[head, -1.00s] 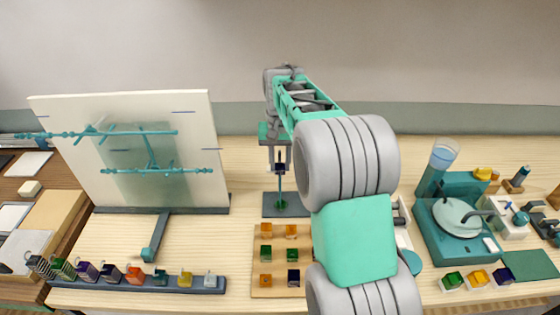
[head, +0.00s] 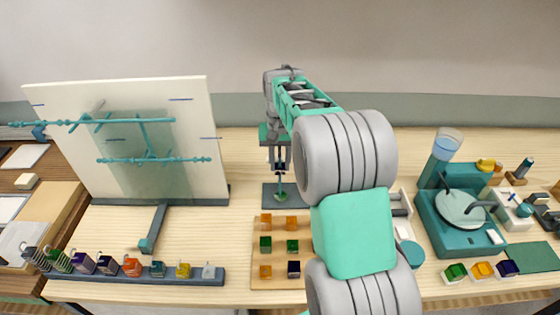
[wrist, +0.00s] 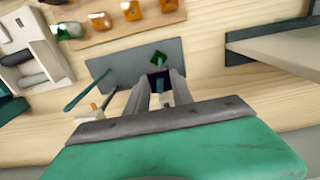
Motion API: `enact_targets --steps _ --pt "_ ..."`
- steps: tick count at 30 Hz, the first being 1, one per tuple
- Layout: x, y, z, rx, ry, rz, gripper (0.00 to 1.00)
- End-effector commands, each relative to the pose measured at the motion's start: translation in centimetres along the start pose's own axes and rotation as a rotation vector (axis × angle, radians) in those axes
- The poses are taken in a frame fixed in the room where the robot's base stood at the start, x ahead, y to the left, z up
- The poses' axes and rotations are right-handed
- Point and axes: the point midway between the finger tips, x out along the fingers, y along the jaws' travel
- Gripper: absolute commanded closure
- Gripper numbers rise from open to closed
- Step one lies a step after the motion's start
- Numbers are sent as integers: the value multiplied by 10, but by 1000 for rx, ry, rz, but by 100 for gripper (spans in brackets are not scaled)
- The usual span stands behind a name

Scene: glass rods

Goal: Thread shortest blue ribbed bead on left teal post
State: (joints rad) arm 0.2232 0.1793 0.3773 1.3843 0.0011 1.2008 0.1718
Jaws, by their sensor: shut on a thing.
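My gripper (head: 279,158) is shut on a small dark blue bead (head: 280,167), above a dark base plate (head: 272,204). The bead also shows between the fingers in the wrist view (wrist: 159,76). A teal post (head: 281,185) rises from the plate, directly below the bead. The wrist view shows a second teal post (wrist: 89,91) on the same plate, apart from the gripper; my arm hides it in the head view. The bead lines up with the post, but I cannot tell whether the post passes through it. Ribs are too small to see.
A wooden tray (head: 279,257) holds orange, green and dark blue beads in front of the plate. A tall white panel (head: 60,93) with teal rods stands left. A dark rail (head: 170,279) carries several coloured blocks. A teal device (head: 444,233) stands right.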

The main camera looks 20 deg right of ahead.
Motion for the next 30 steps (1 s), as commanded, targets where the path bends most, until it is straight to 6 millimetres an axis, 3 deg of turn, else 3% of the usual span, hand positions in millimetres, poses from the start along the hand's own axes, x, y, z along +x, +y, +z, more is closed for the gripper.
enact_targets --steps 15,29,30 --pt "21 0 0 0 0 0 100" --pt "21 0 0 0 0 0 100" --pt "21 0 0 0 0 0 69"
